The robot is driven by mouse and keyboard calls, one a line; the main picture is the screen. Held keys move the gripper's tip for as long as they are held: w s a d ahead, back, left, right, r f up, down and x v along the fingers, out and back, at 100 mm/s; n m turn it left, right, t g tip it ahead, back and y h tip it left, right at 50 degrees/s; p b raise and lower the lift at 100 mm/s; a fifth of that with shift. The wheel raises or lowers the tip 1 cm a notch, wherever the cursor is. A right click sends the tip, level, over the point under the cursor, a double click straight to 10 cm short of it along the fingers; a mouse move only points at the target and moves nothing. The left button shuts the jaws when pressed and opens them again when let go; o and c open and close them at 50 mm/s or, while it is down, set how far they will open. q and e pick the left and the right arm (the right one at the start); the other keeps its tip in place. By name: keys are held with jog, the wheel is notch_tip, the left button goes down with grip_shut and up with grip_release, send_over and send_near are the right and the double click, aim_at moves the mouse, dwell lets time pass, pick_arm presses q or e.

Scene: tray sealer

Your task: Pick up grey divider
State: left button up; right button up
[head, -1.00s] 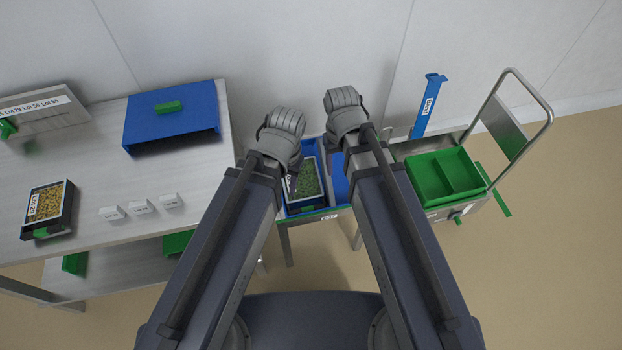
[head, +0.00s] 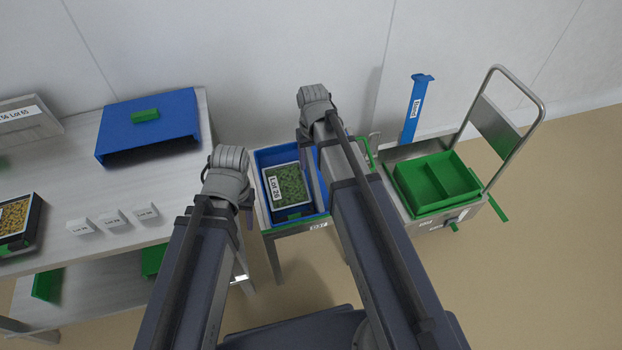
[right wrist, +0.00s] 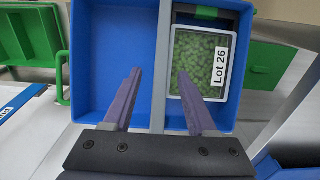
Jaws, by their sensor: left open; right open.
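The grey divider (right wrist: 161,50) is a thin upright wall inside the blue crate (right wrist: 83,60), seen in the right wrist view. It splits the crate into an empty half and a half holding a tray of green contents labelled Lot 26 (right wrist: 197,50). My right gripper (right wrist: 160,72) is open, with one finger on each side of the divider in that view; I cannot tell how far above it the fingers are. In the head view the crate (head: 262,158) is partly hidden by my right arm. My left gripper (head: 247,196) is open and empty, left of the crate.
A table with a blue cover (head: 150,130), white label blocks (head: 113,217) and a food tray (head: 18,220) stands left. A cart with a green divided bin (head: 435,182), a blue upright post (head: 413,108) and a metal handle stands right.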

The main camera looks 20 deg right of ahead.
aim_at(312, 174)
jog(key=shift+s+f+b, duration=0.1)
jog(key=shift+f+b, duration=2.65)
jog(key=shift+f, duration=0.35)
jog(key=shift+r, duration=0.1)
jog(key=shift+c, duration=0.2)
grip_shut()
